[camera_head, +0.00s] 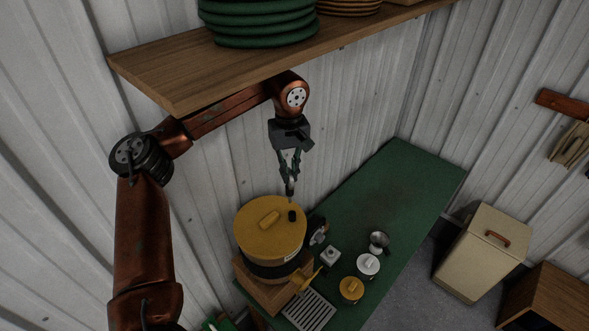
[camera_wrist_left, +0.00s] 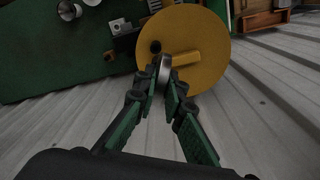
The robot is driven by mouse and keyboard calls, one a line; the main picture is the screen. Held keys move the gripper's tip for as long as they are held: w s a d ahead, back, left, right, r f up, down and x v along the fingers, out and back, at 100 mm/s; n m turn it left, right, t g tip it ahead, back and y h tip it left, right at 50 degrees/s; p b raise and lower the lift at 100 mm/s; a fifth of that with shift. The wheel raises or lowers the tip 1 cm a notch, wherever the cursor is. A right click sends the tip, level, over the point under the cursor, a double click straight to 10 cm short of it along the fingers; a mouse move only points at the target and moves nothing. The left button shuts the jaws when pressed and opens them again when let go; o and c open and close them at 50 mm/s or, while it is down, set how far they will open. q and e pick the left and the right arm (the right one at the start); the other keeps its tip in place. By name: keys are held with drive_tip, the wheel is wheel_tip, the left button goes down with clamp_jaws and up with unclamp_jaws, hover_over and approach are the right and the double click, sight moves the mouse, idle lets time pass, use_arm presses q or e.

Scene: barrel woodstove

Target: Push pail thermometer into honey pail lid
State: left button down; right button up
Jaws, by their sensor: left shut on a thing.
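The honey pail (camera_head: 270,268) is dark, stands on a wooden block and has a round yellow lid (camera_head: 256,240), also in the left wrist view (camera_wrist_left: 208,32). A raised yellow bar handle crosses the lid. A small black fitting (camera_head: 292,215) sits near the lid's edge and also shows in the left wrist view (camera_wrist_left: 155,47). My left gripper (camera_head: 289,188) is above that side of the lid, shut on the pail thermometer (camera_wrist_left: 165,68), whose round silvery head shows edge-on between the fingertips. Its lower end is small and dark; I cannot tell whether it touches the fitting. My right gripper is not in view.
A wooden shelf (camera_head: 190,77) with green plates (camera_head: 262,25) hangs above my left arm. The green bench (camera_head: 385,190) holds jars, a small funnel-like metal thing (camera_head: 379,240) and a slotted grate (camera_head: 309,312). The corrugated wall stands close behind the pail.

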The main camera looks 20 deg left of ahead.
use_arm(q)
drive_tip(key=shift+w+f, duration=0.35)
drive_tip(key=shift+f, duration=0.45)
drive_tip(key=shift+w+f+b, duration=0.5)
drive_tip(key=shift+b, duration=0.05)
drive_tip(key=shift+s+f+b, duration=0.2)
drive_tip(key=shift+f+b, duration=0.4)
drive_tip(key=shift+s+f, duration=0.15)
drive_tip(key=shift+s, duration=0.05)
drive_tip(key=shift+w+f+b, duration=0.4)
drive_tip(key=shift+f+b, duration=0.15)
drive_tip(key=shift+r, duration=0.1)
drive_tip(key=shift+s, duration=0.3)
drive_tip(key=shift+f, duration=0.3)
drive_tip(key=shift+s+d, duration=0.1)
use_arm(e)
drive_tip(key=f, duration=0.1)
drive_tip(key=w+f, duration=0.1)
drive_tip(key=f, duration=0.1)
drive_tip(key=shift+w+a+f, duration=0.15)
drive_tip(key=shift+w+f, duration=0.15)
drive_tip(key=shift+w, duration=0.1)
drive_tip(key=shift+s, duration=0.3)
